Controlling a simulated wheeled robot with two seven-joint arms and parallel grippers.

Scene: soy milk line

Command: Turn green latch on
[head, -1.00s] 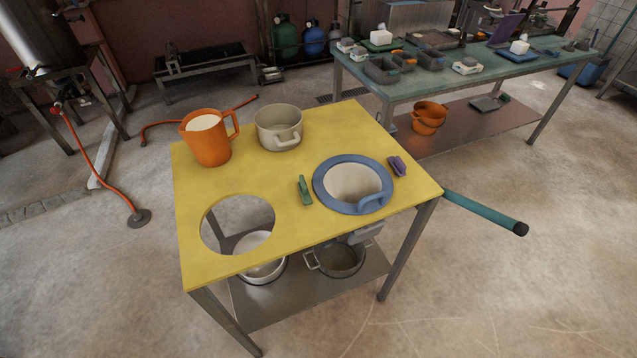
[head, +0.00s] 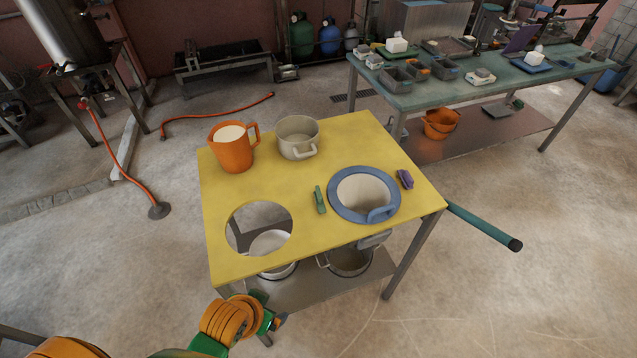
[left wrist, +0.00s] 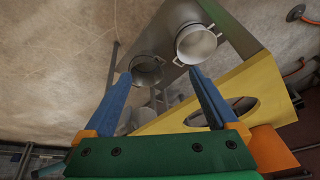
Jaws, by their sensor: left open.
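The green latch (head: 320,200) sits on the yellow table top, just left of the blue ring (head: 335,208) set around a round opening. A purple latch (head: 405,179) sits on the ring's right side. My left gripper (head: 282,319) is low in the head view, in front of the table's near edge and well apart from the green latch. In the left wrist view its two blue fingers (left wrist: 160,78) are spread with nothing between them. The green latch cannot be made out in that view. My right gripper is not in view.
An orange jug (head: 231,149) and a grey pot (head: 298,138) stand at the table's back. The yellow table (head: 300,243) has an open round hole at front left. Pots, including a white one (left wrist: 196,43), stand on the shelf below. A teal handle (head: 485,226) sticks out at right.

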